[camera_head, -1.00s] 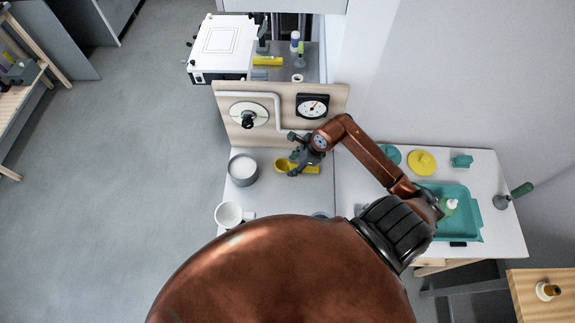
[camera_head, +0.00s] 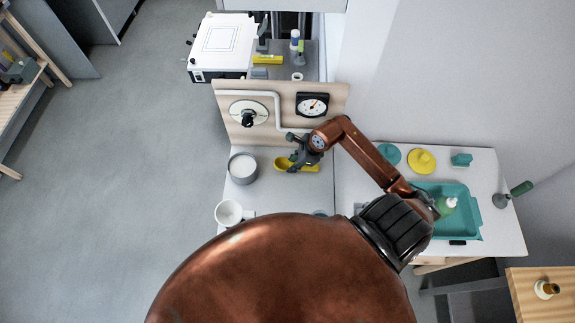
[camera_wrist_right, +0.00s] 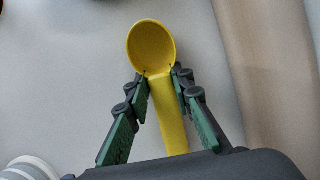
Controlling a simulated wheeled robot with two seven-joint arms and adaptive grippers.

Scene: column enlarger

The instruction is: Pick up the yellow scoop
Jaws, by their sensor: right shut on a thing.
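The yellow scoop (camera_head: 282,164) lies on the white counter in the head view, its bowl to the left and its handle running right under my gripper. My right gripper (camera_head: 293,166) is over the scoop. In the right wrist view, the scoop (camera_wrist_right: 152,46) has its bowl beyond the fingertips, and its handle runs back between the green-padded fingers of my right gripper (camera_wrist_right: 159,76). The fingertips are closed in on the handle close to the bowl. My left gripper is not in view.
A grey pot (camera_head: 242,168) and a white mug (camera_head: 229,213) stand left of the scoop. A wooden panel with a dial (camera_head: 312,105) rises behind. A teal tray (camera_head: 474,217) with a bottle and a yellow disc (camera_head: 422,161) are at right.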

